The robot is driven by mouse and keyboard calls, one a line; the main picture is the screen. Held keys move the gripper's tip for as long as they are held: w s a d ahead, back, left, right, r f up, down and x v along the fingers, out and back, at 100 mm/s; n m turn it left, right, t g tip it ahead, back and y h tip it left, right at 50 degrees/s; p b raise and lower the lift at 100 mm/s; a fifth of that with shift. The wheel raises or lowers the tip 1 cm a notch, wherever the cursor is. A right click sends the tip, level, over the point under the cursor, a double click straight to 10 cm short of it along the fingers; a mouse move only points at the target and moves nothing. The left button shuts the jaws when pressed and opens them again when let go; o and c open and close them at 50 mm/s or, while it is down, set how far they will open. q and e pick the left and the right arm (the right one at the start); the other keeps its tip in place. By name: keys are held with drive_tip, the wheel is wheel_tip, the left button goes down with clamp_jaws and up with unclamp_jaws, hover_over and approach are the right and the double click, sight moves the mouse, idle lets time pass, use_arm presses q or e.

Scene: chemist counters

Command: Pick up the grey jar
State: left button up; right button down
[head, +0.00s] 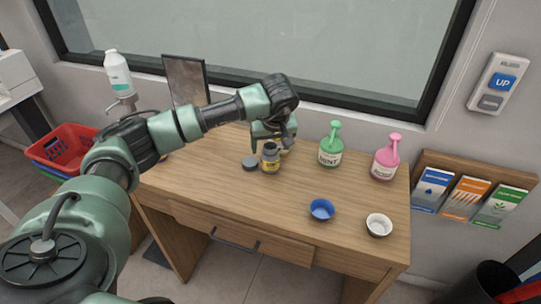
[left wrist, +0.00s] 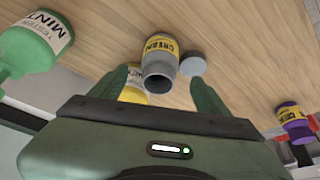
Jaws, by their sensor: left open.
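The grey jar (head: 270,160) stands on the wooden desk, with a yellow label and no lid on it. In the left wrist view the jar (left wrist: 160,60) shows its dark open mouth and its label reads CREAM. My left gripper (head: 268,145) is over the desk right at the jar. In the left wrist view the two green fingers of the gripper (left wrist: 160,88) are apart, with the jar showing between and beyond them. Nothing is held. A grey round lid (head: 250,163) lies beside the jar; it also shows in the left wrist view (left wrist: 193,66).
A green pump bottle (head: 330,152) and a pink one (head: 385,162) stand to the right. A blue bowl (head: 321,210) and a white bowl (head: 379,225) are nearer. In the left wrist view, a yellow-labelled thing (left wrist: 132,95) is partly hidden and a purple jar (left wrist: 292,115) is at right.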

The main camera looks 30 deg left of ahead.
use_arm(q)
drive_tip(key=p+x, duration=0.1)
drive_tip(key=x, duration=0.2)
drive_tip(key=shift+w+a+r, duration=0.1)
drive_tip(key=shift+r, duration=0.05)
drive_tip(key=shift+w+a+f, duration=0.1)
drive_tip(key=shift+w+f, duration=0.1)
drive_tip(key=shift+f, duration=0.3)
drive_tip(key=c, duration=1.5)
clamp_jaws()
use_arm(e)
drive_tip(key=shift+w+r, duration=0.85)
drive_tip(key=shift+r, duration=0.05)
use_arm(q)
drive_tip(key=shift+r, duration=0.1)
